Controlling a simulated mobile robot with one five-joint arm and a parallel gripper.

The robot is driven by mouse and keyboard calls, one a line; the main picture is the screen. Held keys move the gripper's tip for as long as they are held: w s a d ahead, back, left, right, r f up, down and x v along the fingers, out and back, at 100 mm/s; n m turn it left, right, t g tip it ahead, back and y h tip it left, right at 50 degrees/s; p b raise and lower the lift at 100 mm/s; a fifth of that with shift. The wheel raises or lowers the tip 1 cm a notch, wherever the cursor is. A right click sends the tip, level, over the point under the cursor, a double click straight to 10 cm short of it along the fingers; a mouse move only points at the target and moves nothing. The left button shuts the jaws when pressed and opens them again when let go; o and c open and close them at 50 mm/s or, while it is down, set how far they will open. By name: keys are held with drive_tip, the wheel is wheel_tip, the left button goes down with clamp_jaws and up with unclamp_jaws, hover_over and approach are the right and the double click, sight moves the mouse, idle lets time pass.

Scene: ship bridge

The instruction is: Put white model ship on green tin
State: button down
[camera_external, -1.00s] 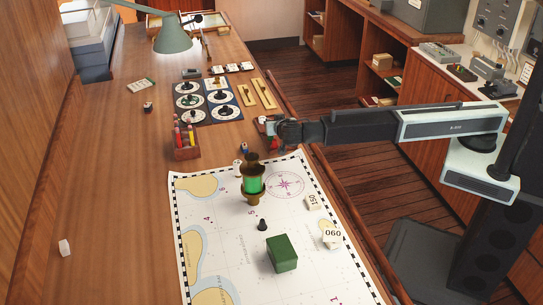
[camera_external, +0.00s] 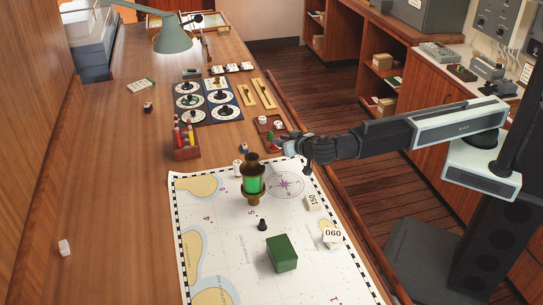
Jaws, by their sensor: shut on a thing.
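The green tin (camera_external: 282,254) is a dark green box with a flat, bare top, standing on the chart at the front. My gripper (camera_external: 287,145) is at the right edge of the table, beyond the chart's far right corner, well behind the tin. It is shut on a small white thing (camera_external: 290,149), which seems to be the white model ship. The dark fingers hide most of it, so its shape is unclear.
A brass lantern with green glass (camera_external: 253,181) stands upright on the chart (camera_external: 222,244), between gripper and tin. A black cone (camera_external: 262,225) and white numbered blocks (camera_external: 332,237) are near the tin. A red tray (camera_external: 266,127) with small pieces lies behind my gripper.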

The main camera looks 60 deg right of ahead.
drive_tip(key=s+a+r+n+y+p, duration=0.1)
drive_tip(key=s+a+n+y, duration=0.2)
drive_tip(key=s+a, duration=0.5)
drive_tip(key=s+a+r+n+y+p, duration=0.1)
drive_tip(key=s+a+r+n+y, duration=0.1)
drive_tip(key=s+a, duration=0.6)
drive_tip(key=s+a+r+n+y+p, duration=0.1)
drive_tip(key=s+a+n+y, duration=0.4)
drive_tip(key=s, duration=0.9)
drive_tip(key=shift+s+a+r+t+y+p, duration=0.2)
drive_tip(key=shift+a+y, duration=0.15)
drive_tip(key=shift+a, duration=0.4)
drive_tip(key=shift+s+a+r+t+y+p, duration=0.1)
drive_tip(key=shift+s+a+y+p, duration=0.2)
drive_tip(key=shift+a, duration=0.4)
drive_tip(key=b, duration=0.2)
hover_over(289, 249)
drive_tip(key=shift+s+d+f, duration=0.15)
drive_tip(key=shift+d+f, duration=0.15)
drive_tip(key=shift+f, duration=0.45)
drive_tip(key=f+b, duration=0.3)
drive_tip(key=f, duration=0.1)
drive_tip(key=shift+a+b, duration=0.3)
drive_tip(key=shift+b, duration=0.05)
drive_tip(key=shift+r, duration=0.2)
drive_tip(key=shift+f, duration=0.25)
drive_tip(key=c, duration=1.2)
unclamp_jaws()
drive_tip(key=shift+r, duration=0.1)
drive_tip(key=shift+c, duration=0.2)
